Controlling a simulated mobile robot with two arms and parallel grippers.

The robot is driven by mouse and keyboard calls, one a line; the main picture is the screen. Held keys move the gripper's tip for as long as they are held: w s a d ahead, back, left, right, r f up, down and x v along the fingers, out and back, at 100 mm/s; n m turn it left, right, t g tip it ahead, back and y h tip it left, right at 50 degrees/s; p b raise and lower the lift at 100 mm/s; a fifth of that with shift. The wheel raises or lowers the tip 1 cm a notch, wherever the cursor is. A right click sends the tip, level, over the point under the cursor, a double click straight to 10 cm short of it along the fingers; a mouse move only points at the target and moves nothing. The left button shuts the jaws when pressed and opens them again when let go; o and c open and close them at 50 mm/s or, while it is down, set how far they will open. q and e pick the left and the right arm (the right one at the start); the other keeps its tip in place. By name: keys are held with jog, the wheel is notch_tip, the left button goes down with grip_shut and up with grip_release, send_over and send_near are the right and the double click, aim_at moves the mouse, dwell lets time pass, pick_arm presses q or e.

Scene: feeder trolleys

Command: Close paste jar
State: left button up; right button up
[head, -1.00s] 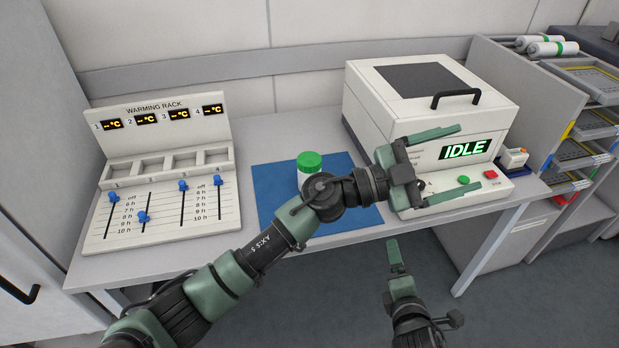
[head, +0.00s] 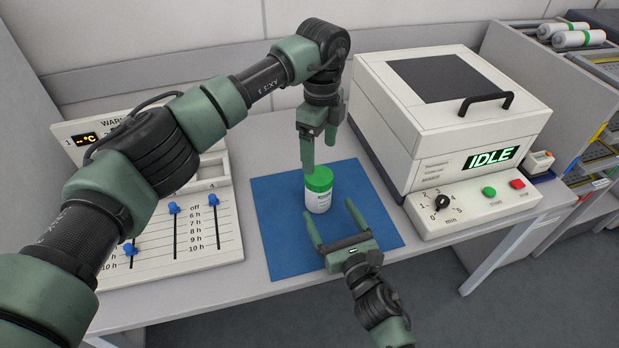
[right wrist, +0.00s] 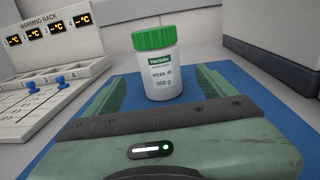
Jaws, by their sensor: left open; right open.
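The paste jar (head: 318,193) is white with a label and stands upright on the blue mat (head: 275,245). Its green lid (head: 319,178) sits on top; I cannot tell how tightly. In the right wrist view the jar (right wrist: 163,75) stands just beyond and between my right fingers. My left gripper (head: 319,150) points down, open, with its fingertips right above or at the lid; whether they touch it is unclear. My right gripper (head: 328,222) is open and low over the mat, its fingers pointing at the jar from the front.
The warming rack (head: 215,250) stands at the left, partly hidden by my left arm. A white machine reading IDLE (head: 390,130), with a knob and buttons, stands at the right. A shelf with rolls (head: 570,35) is at the far right. Mat around the jar is clear.

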aim_at(319, 191)
jog(key=shift+s+r, duration=0.15)
jog(key=shift+r, duration=0.1)
jog(key=shift+x, duration=3.95)
jog(key=shift+d, duration=0.1)
grip_shut()
